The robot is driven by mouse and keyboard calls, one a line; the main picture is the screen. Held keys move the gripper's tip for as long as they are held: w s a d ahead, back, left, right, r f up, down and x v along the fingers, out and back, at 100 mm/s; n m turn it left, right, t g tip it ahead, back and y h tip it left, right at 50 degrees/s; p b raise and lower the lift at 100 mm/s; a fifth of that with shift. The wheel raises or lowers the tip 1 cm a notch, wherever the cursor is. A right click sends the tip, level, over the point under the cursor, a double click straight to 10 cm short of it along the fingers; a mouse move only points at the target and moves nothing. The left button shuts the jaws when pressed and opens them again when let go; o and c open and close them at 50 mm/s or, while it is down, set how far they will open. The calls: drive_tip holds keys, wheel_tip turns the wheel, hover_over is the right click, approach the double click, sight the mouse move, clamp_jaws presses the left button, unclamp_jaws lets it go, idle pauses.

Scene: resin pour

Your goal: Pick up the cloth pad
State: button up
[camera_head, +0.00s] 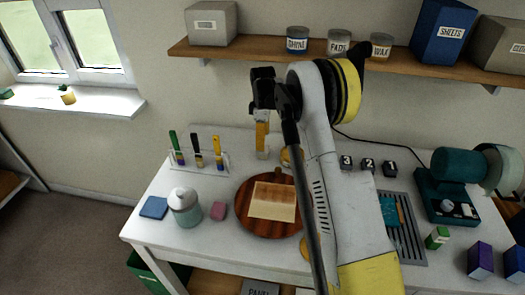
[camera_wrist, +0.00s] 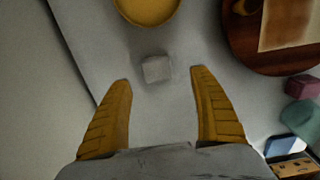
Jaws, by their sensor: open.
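A flat blue square (camera_head: 154,207), which looks like the cloth pad, lies at the left front of the white table, beside a lidded jar (camera_head: 186,212). It seems to show as a blue and white shape near the right edge in the wrist view (camera_wrist: 285,147). My gripper (camera_head: 262,150) points down over the back of the table, well away from the blue square. In the wrist view my gripper (camera_wrist: 160,75) is open, its yellow fingers wide apart. A small pale grey block (camera_wrist: 156,69) lies ahead, between the lines of the fingers. Nothing is held.
A round wooden board (camera_head: 247,222) with a tan sheet fills the table's middle. A pink block (camera_head: 218,210) sits between jar and board. A rack with brushes (camera_head: 199,162) stands at the back left. A yellow round container (camera_wrist: 147,8) is near the gripper. A shelf (camera_head: 260,50) hangs above.

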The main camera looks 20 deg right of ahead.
drive_tip(key=f+b, duration=0.1)
drive_tip(key=f, duration=0.2)
drive_tip(key=f+b, duration=0.1)
drive_tip(key=f, duration=0.2)
drive_tip(key=shift+w+d+f, duration=0.1)
drive_tip(key=shift+w+d, duration=0.05)
drive_tip(key=shift+d, duration=0.05)
drive_tip(key=c, duration=1.3)
drive_tip(key=shift+o, duration=0.2)
drive_tip(key=shift+s+a+r+p, duration=0.15)
drive_tip(key=shift+s+r+p, duration=0.05)
drive_tip(key=shift+r+p, duration=0.4)
drive_tip(key=r, duration=0.2)
drive_tip(key=r+p, duration=0.1)
drive_tip(key=r, duration=0.3)
drive_tip(key=shift+s+a+r+p, duration=0.15)
drive_tip(key=shift+s+p, duration=0.1)
drive_tip(key=shift+p, duration=0.1)
drive_tip(key=s+a, duration=0.3)
drive_tip(key=s, duration=0.2)
drive_tip(key=s+a+p, duration=0.1)
drive_tip(key=s+a, duration=0.3)
drive_tip(key=s, duration=0.1)
drive_tip(key=s+a+p, duration=0.1)
drive_tip(key=s+a, duration=0.2)
drive_tip(key=s, duration=0.2)
drive_tip(key=shift+s+a, duration=0.3)
drive_tip(key=shift+s, duration=0.1)
drive_tip(key=shift+f, duration=0.2)
